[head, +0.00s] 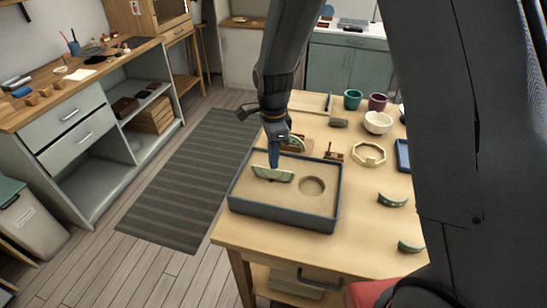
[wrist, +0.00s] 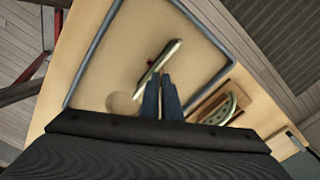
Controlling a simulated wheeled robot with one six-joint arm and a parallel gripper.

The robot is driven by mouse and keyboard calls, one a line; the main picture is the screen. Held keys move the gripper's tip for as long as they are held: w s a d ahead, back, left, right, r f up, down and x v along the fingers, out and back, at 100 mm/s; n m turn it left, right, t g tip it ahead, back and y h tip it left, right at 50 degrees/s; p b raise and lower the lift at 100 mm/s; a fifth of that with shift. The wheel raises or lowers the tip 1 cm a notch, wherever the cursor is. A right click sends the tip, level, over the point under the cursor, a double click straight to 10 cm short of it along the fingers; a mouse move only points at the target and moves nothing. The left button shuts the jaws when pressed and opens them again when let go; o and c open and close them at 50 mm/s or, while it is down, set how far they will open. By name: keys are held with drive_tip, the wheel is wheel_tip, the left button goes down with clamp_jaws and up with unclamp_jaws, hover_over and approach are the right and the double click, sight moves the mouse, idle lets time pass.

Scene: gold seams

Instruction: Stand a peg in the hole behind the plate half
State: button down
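A pale green plate half (head: 272,175) stands on edge in the sand of a grey tray (head: 285,217), its straight edge up. In the wrist view the plate half (wrist: 172,52) shows as a thin slanting strip. My gripper (head: 274,165) points down at it; its blue fingertips (wrist: 160,78) are close together right beside the plate half. I cannot tell whether they touch it or hold a thin peg between them. No peg or hole behind the plate half can be made out. A small wooden block with upright bits (head: 334,153) stands behind the tray.
A round hollow (head: 312,185) lies in the sand to the right. Another green piece (head: 294,143) sits on a wooden stand behind the tray. Green curved shards (head: 393,200), a cream ring (head: 369,154), a bowl (head: 378,122) and cups (head: 353,99) occupy the table's right side.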

drive_tip(key=c, duration=1.5)
unclamp_jaws()
drive_tip(key=shift+s, duration=0.1)
drive_tip(key=shift+r+p, duration=2.15)
drive_tip(key=shift+r, duration=0.9)
drive_tip(key=s+d+n+b, duration=0.4)
drive_tip(key=s+d+n, duration=0.3)
drive_tip(key=n, duration=0.1)
drive_tip(key=s+d+n+t+b, duration=0.1)
drive_tip(key=s+d+n+b, duration=0.2)
drive_tip(key=s+d+n, duration=0.4)
drive_tip(key=shift+s+d+n+b, duration=0.2)
drive_tip(key=shift+s+n+b, duration=0.15)
drive_tip(key=shift+s+n, duration=0.15)
